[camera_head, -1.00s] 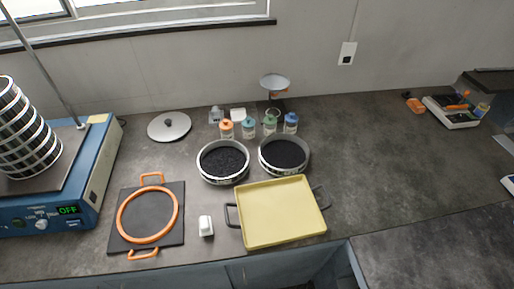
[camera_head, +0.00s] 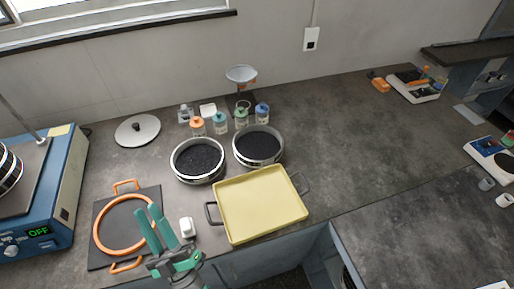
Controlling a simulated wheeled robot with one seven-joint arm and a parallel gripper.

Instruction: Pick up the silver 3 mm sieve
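Two round silver sieves with dark mesh or contents stand side by side on the counter, a left one (camera_head: 198,160) and a right one (camera_head: 258,146). Their size labels are too small to read, so I cannot tell which is 3 mm. A stack of silver sieves (camera_head: 8,170) on the blue shaker shows only partly at the left edge. My gripper (camera_head: 152,222) is at the bottom, over the orange ring's mat, with its two green fingers apart and nothing between them. It is in front of and below the left sieve, apart from it.
A yellow tray (camera_head: 262,207) with dark handles lies in front of the sieves.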

